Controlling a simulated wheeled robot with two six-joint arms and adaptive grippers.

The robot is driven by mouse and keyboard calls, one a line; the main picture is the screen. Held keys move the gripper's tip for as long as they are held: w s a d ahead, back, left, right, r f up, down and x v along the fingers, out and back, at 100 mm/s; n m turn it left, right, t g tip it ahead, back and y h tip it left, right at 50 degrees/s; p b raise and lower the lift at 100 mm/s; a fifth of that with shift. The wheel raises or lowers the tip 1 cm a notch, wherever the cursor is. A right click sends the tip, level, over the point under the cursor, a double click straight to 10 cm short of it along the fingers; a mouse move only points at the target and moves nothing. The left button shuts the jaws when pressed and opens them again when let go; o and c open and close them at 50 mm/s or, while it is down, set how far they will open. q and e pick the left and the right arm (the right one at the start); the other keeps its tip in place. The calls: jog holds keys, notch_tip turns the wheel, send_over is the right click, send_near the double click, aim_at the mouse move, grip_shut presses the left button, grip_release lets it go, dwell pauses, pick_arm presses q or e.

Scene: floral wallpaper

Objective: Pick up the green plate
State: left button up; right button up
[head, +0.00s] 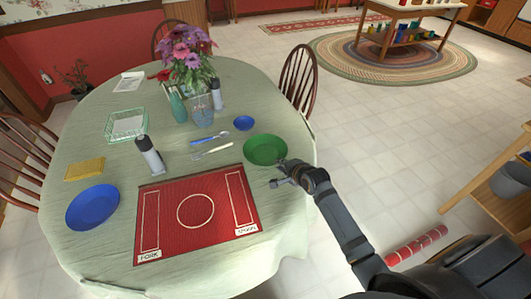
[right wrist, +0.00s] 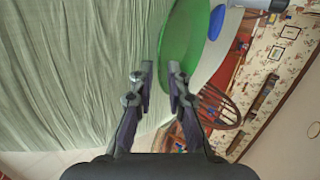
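The green plate (head: 264,149) lies on the right side of the cloth-covered table (head: 95,245), above the red placemat's right corner. My right gripper (head: 279,174) is at the plate's near right edge. In the right wrist view, the two fingers of the right gripper (right wrist: 156,72) are apart with nothing held between them. The green plate (right wrist: 184,42) shows just beyond the fingertips, toward the right finger. I cannot tell whether a finger touches its rim. My left gripper is not in view.
A red placemat (head: 170,217) lies in front, with a blue plate (head: 93,207) to its left. A fork and spoon (head: 212,152), a small blue dish (head: 244,123) and a flower vase (head: 201,110) stand beyond. A chair (head: 300,78) is at the table's far right.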

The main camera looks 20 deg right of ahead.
aim_at(271, 161)
jog(key=x, duration=0.3)
jog(key=shift+w+a+f, duration=0.15)
jog(key=shift+w+f, duration=0.1)
jog(key=shift+w, duration=0.05)
jog(key=shift+s, duration=0.1)
grip_shut()
jog(key=shift+r, duration=0.15)
jog(key=shift+r, duration=0.3)
jog(key=r, duration=0.3)
jog(key=shift+s+r, duration=0.1)
jog(key=shift+s, duration=0.1)
jog(key=s+a+r, duration=0.2)
jog(key=s+r, duration=0.2)
jog(key=s, duration=0.2)
jog(key=s+a+r, duration=0.2)
jog(key=s+r, duration=0.3)
jog(key=s, duration=0.1)
jog(key=shift+s+a, duration=0.25)
jog(key=shift+s, duration=0.15)
